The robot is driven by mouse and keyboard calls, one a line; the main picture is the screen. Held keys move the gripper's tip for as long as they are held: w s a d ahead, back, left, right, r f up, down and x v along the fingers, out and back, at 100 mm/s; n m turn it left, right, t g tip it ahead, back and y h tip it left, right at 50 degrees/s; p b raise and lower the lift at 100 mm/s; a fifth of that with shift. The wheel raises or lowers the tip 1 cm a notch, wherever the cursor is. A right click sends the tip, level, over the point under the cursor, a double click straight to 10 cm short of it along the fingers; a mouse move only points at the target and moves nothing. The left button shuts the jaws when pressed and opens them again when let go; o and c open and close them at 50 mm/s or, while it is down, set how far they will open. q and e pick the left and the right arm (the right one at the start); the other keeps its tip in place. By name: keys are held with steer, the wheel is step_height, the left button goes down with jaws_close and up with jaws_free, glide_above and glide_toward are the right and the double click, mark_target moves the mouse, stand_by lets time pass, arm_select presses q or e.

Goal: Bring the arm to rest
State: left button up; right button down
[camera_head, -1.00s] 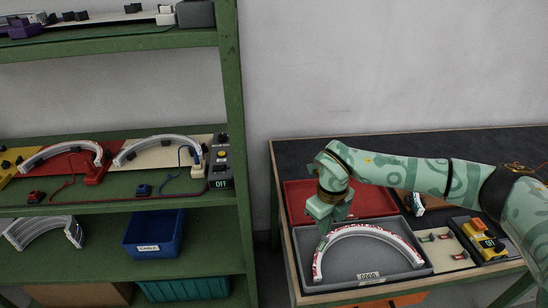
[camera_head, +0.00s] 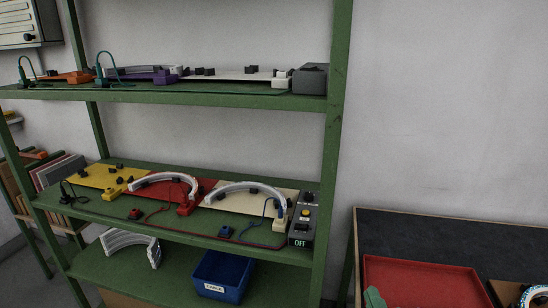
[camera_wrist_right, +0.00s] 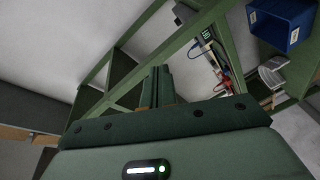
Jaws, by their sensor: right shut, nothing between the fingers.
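My right gripper (camera_head: 373,298) shows only as a small green piece at the bottom edge of the head view, in front of the red tray (camera_head: 420,285). In the right wrist view its fingers (camera_wrist_right: 160,76) are together, with nothing between them. They point toward the green shelf frame (camera_wrist_right: 133,40), with no contact visible. Most of the right arm is outside the head view. My left gripper is not in view.
The green shelf (camera_head: 333,150) stands left of the dark table (camera_head: 440,236). Its middle level holds yellow, red and cream boards, two with white arcs, and a switch box reading OFF (camera_head: 301,229). A blue bin (camera_head: 222,278) is below. Bare wall lies above the table.

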steer(key=s+d+f+m+g+h, duration=0.2)
steer(key=s+d+f+m+g, duration=0.1)
steer(key=s+d+f+g, duration=0.5)
steer(key=s+d+f+m+g+h, duration=0.2)
steer(key=s+d+f+g+h, duration=0.15)
steer(key=s+f, duration=0.45)
steer(key=s+a+f+g+y, duration=0.1)
steer(key=s+a+f+y, duration=0.15)
steer(key=f, duration=0.95)
steer(key=s+a+f+g+y, duration=0.15)
steer(key=s+f, duration=0.25)
steer(key=f, duration=0.7)
steer(key=s+f+m+g, duration=0.1)
steer(key=s+f+m, duration=0.1)
steer(key=s+f, duration=0.5)
steer(key=s+f+m+g+y, duration=0.1)
steer(key=s+f, duration=0.7)
steer(key=s, duration=0.5)
steer(key=shift+a+f+m+g, duration=0.15)
steer(key=shift+a+m+g, duration=0.05)
steer(key=shift+m+g, duration=0.2)
steer(key=shift+y, duration=0.25)
